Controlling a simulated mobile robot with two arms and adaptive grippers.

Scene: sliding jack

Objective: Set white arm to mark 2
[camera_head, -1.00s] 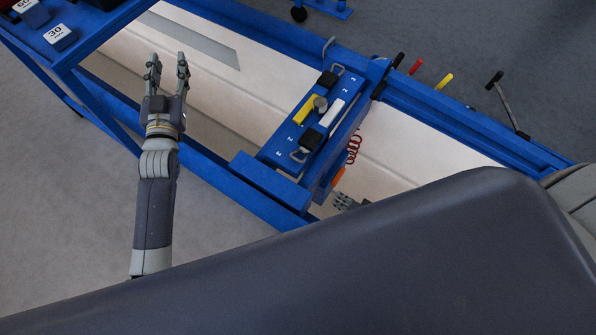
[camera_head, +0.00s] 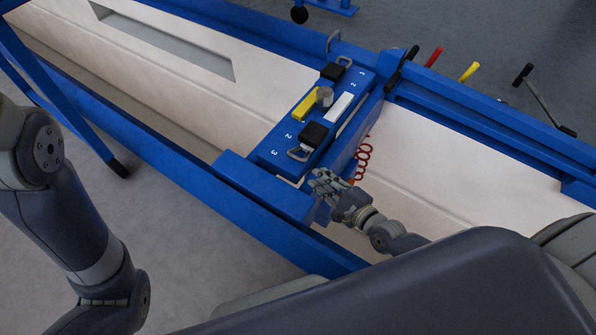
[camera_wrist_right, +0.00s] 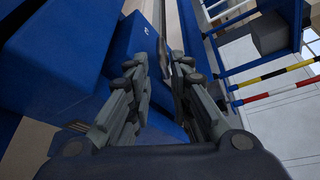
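The white arm (camera_head: 338,107) is a short bar on the blue jack plate (camera_head: 268,158), right of a grey round knob (camera_head: 324,96). A yellow arm (camera_head: 306,104) lies left of the knob. White numerals 2 and 3 show along both edges of the plate; the white arm's upper end is just below the right-hand 2. My right gripper (camera_head: 322,186) is below the plate's lower end, apart from the white arm. In the right wrist view its fingers (camera_wrist_right: 161,68) are parted and empty. My left arm shows at the left; its gripper is out of view.
Black blocks with metal handles sit at the plate's upper (camera_head: 333,71) and lower (camera_head: 314,134) ends. A red coiled hose (camera_head: 363,158) hangs beside my right gripper. Blue rails (camera_head: 150,160) border the pale pit. Red (camera_head: 433,57) and yellow (camera_head: 469,72) levers stand at the right.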

